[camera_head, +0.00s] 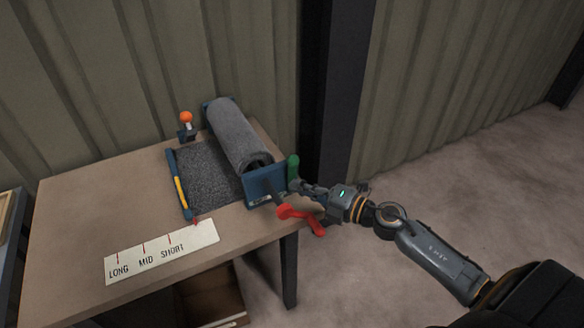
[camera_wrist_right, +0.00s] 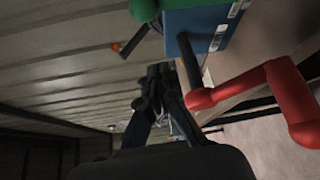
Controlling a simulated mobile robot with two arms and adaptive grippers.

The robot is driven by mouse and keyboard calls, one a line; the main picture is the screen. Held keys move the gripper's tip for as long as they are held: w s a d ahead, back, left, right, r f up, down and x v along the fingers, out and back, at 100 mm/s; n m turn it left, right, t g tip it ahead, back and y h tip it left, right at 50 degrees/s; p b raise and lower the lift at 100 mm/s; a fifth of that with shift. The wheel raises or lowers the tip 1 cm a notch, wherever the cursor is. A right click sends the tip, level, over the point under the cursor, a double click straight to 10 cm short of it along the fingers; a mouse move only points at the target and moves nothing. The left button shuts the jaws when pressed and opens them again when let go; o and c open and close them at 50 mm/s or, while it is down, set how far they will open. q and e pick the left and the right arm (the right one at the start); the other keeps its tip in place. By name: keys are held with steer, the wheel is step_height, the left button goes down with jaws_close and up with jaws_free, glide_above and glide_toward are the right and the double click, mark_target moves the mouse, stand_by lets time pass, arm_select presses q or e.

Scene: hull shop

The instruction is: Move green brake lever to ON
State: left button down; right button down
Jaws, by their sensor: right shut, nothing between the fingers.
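The green brake lever (camera_head: 293,168) stands up at the right end of the blue roll stand (camera_head: 264,187) on the table. In the right wrist view the green lever (camera_wrist_right: 146,9) shows at the top edge, partly cut off. My right gripper (camera_head: 300,187) is shut and empty, close beside the green lever and above the red crank; I cannot tell whether it touches the lever. In the right wrist view its fingers (camera_wrist_right: 158,80) are together, below the green lever. ON or OFF marks cannot be read. My left gripper is not in view.
A red crank (camera_head: 302,217) sticks out just below my right gripper; it also shows in the wrist view (camera_wrist_right: 280,95). A grey roll (camera_head: 236,135) lies in the stand. A LONG, MID, SHORT strip (camera_head: 160,252) and an orange knob (camera_head: 186,117) are further left.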

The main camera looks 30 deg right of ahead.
mark_target(293, 171)
steer(key=w, duration=0.4)
steer(key=w+p, duration=0.1)
steer(key=w, duration=0.1)
steer(key=shift+a, duration=0.25)
steer(key=shift+w+d+r, duration=0.1)
steer(key=shift+d, duration=0.45)
steer(key=shift+d, duration=0.1)
steer(key=d+f+m+t+b, duration=0.3)
steer(key=d+m+t+b, duration=0.2)
steer(key=d+m+b, duration=0.4)
steer(key=shift+m+b, duration=0.8)
steer(key=shift+b, duration=0.3)
steer(key=shift+d, duration=0.1)
